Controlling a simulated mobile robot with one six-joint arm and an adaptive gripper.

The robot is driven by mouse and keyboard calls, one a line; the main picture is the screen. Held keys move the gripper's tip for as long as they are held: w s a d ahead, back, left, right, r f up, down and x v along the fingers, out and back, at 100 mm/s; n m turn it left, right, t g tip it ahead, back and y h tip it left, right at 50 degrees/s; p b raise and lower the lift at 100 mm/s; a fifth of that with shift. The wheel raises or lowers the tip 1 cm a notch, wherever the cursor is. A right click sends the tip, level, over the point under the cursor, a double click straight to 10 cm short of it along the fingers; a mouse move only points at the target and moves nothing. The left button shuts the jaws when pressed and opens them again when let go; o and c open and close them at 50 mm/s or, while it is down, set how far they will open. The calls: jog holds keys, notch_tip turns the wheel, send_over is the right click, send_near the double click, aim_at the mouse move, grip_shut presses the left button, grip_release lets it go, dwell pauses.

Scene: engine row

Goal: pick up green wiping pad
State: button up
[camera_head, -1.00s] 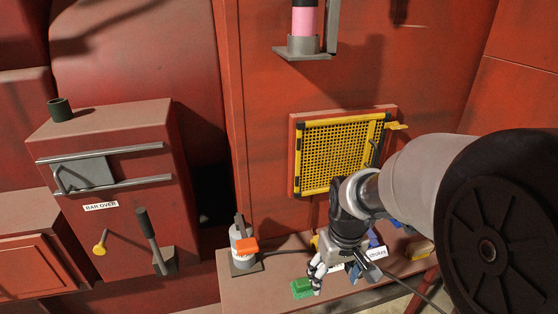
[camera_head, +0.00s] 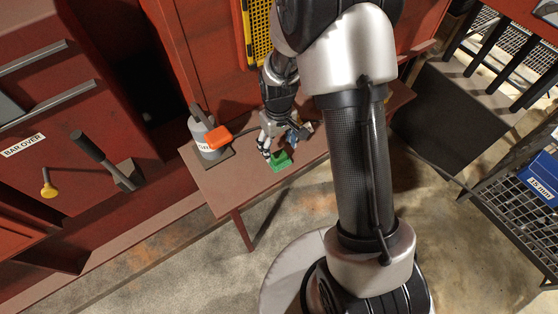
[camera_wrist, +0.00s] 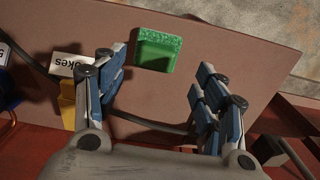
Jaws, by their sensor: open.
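The green wiping pad (camera_head: 281,160) lies on the brown bench (camera_head: 217,189) near its front edge. In the wrist view the pad (camera_wrist: 158,50) is at the top middle, just beyond the fingertips and nearly between them. My gripper (camera_head: 270,148) is above the bench, close beside the pad in the head view. In the wrist view my gripper (camera_wrist: 158,68) has its blue-grey fingers spread wide with nothing between them.
A grey container with an orange lever (camera_head: 217,138) stands left on the bench. A dark cable (camera_wrist: 140,121) runs across the bench behind the pad. A yellow object with a white label (camera_wrist: 66,98) sits left of my fingers. The bench near the pad is bare.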

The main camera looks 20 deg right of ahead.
aim_at(279, 154)
jog(key=f, duration=0.2)
jog(key=f+b, duration=0.1)
jog(key=f, duration=0.1)
jog(key=f+b, duration=0.1)
jog(key=f, duration=0.1)
jog(key=shift+w+d+f, duration=0.15)
jog(key=shift+w+f, duration=0.1)
jog(key=shift+r, duration=0.1)
jog(key=shift+c, duration=0.6)
jog(key=c, duration=1)
jog(key=shift+c, duration=0.2)
notch_tip(279, 154, up, 20)
jog(key=p, duration=0.5)
jog(key=shift+p, duration=0.35)
